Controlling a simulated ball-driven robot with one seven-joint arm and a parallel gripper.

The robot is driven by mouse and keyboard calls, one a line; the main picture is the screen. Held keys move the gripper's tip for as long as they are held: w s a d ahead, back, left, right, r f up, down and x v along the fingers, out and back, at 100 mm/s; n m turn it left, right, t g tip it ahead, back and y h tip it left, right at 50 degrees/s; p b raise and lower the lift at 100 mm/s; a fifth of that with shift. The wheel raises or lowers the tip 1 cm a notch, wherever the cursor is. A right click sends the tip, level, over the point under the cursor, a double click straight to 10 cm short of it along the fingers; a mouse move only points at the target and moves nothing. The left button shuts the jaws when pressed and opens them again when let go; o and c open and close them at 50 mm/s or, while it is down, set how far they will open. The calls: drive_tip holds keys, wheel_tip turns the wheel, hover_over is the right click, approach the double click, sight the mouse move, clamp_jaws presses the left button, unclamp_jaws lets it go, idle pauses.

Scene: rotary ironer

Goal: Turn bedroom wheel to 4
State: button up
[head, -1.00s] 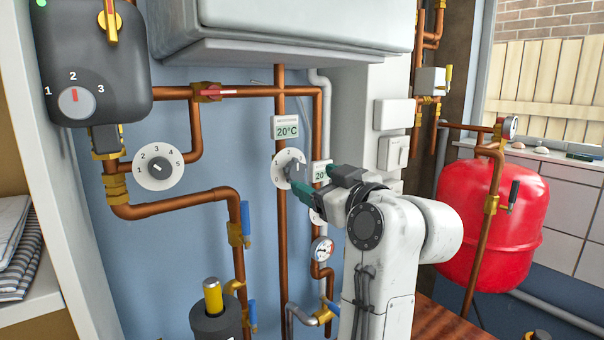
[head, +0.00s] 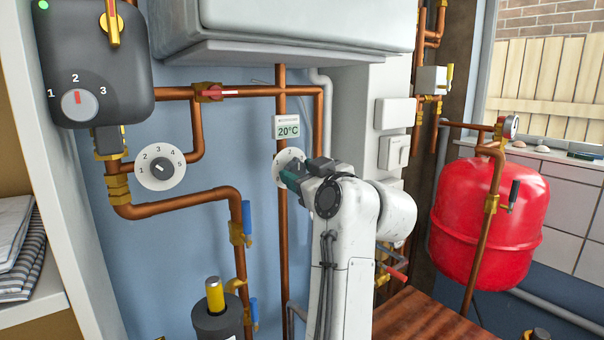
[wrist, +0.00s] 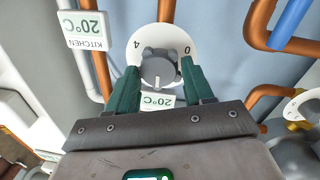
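The wheel under the bedroom display is a white round dial (head: 286,158) with a grey knob, largely hidden behind my gripper (head: 293,174) in the head view. In the wrist view my gripper (wrist: 160,66) is open, its green fingers on either side of the grey knob (wrist: 158,62). I cannot tell whether they touch it. The picture is upside down there: 4 shows at left and 0 at right on the white dial face (wrist: 147,38). A pale mark on the knob seems to point toward the 20°C display (wrist: 157,101). The display (head: 287,128) hangs above the dial in the head view.
Another dial (head: 160,167) marked 1 to 5 and a dark unit (head: 95,75) with a 1-to-3 knob are at left. A kitchen display (wrist: 86,30) is beside the wheel. Copper pipes (head: 282,240) run close by. A red tank (head: 480,220) stands at right.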

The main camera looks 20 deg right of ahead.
drive_tip(key=c, duration=0.7)
drive_tip(key=shift+o, duration=0.2)
drive_tip(key=shift+r, duration=0.1)
drive_tip(key=m+p, duration=0.4)
drive_tip(key=m, duration=0.1)
drive_tip(key=shift+d+r+m+g, duration=0.1)
drive_tip(key=shift+r+m+g, duration=0.1)
drive_tip(key=shift+m+g, duration=0.1)
drive_tip(key=m+p, duration=0.4)
drive_tip(key=m, duration=0.1)
drive_tip(key=m+p, duration=0.2)
drive_tip(key=m, duration=0.1)
drive_tip(key=m+y+p, duration=0.1)
drive_tip(key=m+p, duration=0.2)
drive_tip(key=shift+w+d+m+g+p, duration=0.1)
drive_tip(key=shift+d+m+g+p, duration=0.1)
drive_tip(key=shift+m+g+p, duration=0.15)
drive_tip(key=m+p, duration=0.2)
drive_tip(key=m, duration=0.1)
drive_tip(key=shift+f+y, duration=0.1)
drive_tip(key=shift+y, duration=0.3)
drive_tip(key=shift+d+f+m+p, duration=0.1)
drive_tip(key=shift+f+m+p, duration=0.05)
drive_tip(key=shift+m+p, duration=0.8)
drive_tip(key=shift+f+m+g, duration=0.1)
drive_tip(key=shift+m+g, duration=0.15)
drive_tip(key=shift+m, duration=0.05)
